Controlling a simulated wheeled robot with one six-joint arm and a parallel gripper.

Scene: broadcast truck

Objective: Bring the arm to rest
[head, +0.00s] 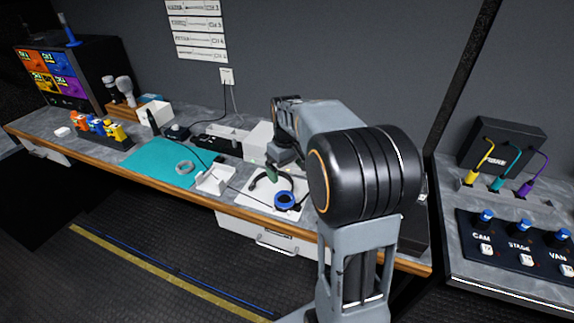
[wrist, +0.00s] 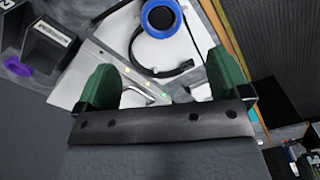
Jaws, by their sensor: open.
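My arm reaches over the counter (head: 220,205), folded with a large black joint near the camera. My gripper (head: 272,172) is above the right part of the counter, pointing down. In the wrist view my gripper (wrist: 165,92) shows two green fingers spread wide apart, with nothing held between them. Below it lies a white mat (wrist: 185,52) with a blue ring (wrist: 161,17) and a black curved band (wrist: 160,72). The blue ring also shows in the head view (head: 284,200), just below and right of the gripper.
A teal mat (head: 155,160) with a grey ring (head: 184,167) lies to the left, beside a white holder (head: 212,180). A monitor (head: 70,75) stands at the far left. At right are a switch panel (head: 515,240) and coloured cables (head: 480,160). The floor in front is clear.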

